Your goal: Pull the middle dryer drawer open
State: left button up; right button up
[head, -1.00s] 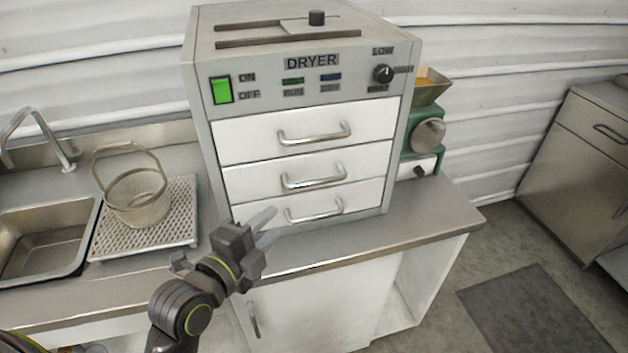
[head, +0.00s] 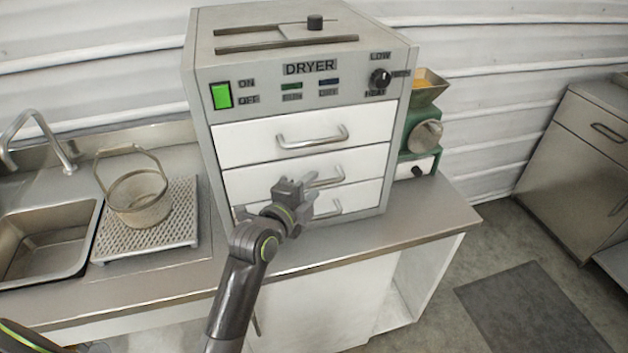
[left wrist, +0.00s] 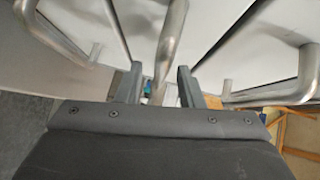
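The grey dryer (head: 300,55) stands on the counter with three white drawers, all flush with its front. The middle drawer (head: 245,181) has a curved metal handle (head: 330,179), partly hidden by my left gripper (head: 297,190). That gripper is in front of the middle drawer. In the left wrist view its two fingers (left wrist: 160,75) are apart, with a metal handle (left wrist: 170,40) between them. A gap shows beside the bar, and I cannot tell if a finger touches it. My right gripper is not in view.
The top drawer (head: 240,140) and the bottom drawer (head: 362,195) have similar handles close above and below. A wire-handled basket (head: 140,205) on a perforated tray (head: 185,235) and a sink (head: 45,245) lie left. A green machine (head: 425,135) stands right. The counter edge (head: 400,240) is in front.

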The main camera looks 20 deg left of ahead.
pick_arm(q)
jog(key=shift+x, duration=0.95)
jog(key=shift+c, duration=0.2)
grip_shut()
